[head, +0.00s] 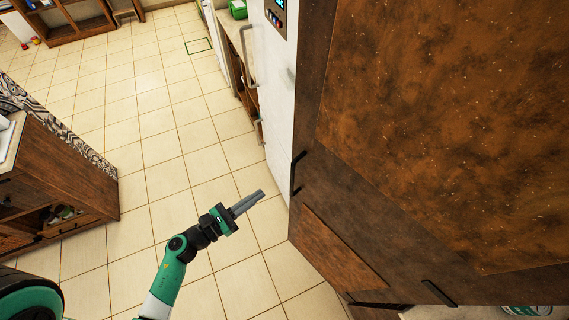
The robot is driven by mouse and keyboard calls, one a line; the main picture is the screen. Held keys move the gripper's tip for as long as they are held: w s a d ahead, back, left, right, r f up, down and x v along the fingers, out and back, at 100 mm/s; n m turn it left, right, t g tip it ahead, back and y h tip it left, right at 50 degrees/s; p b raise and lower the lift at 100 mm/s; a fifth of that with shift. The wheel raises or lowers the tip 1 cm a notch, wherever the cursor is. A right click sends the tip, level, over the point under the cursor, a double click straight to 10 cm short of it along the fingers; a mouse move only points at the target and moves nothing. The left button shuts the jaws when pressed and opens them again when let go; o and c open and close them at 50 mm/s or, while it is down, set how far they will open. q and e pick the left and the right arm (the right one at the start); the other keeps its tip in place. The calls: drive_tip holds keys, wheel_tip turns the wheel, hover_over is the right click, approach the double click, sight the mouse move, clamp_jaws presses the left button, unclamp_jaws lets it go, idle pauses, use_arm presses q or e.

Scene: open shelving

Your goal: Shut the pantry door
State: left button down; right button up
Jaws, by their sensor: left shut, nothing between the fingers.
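The pantry door (440,120) is a large brown wooden panel with a rusty, mottled centre, filling the right side of the head view. Below its lower edge, a light surface and part of a green-and-white item (527,310) show, cut off by the frame. How far the door stands open is hard to tell. My left gripper (248,203) is shut and empty, over the tiled floor to the left of the dark wood. It points up and right and appears apart from the wood. My right gripper is not in view.
Dark handles (438,293) stick out from the wood. A white appliance front (278,100) with a control panel stands beyond it. A brown cabinet (60,185) stands at the left. The tiled floor (150,120) between them is clear.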

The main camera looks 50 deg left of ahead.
use_arm(q)
drive_tip(key=w, duration=1.4)
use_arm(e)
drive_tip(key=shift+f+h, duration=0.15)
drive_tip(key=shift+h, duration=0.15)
use_arm(q)
drive_tip(key=shift+a, duration=0.1)
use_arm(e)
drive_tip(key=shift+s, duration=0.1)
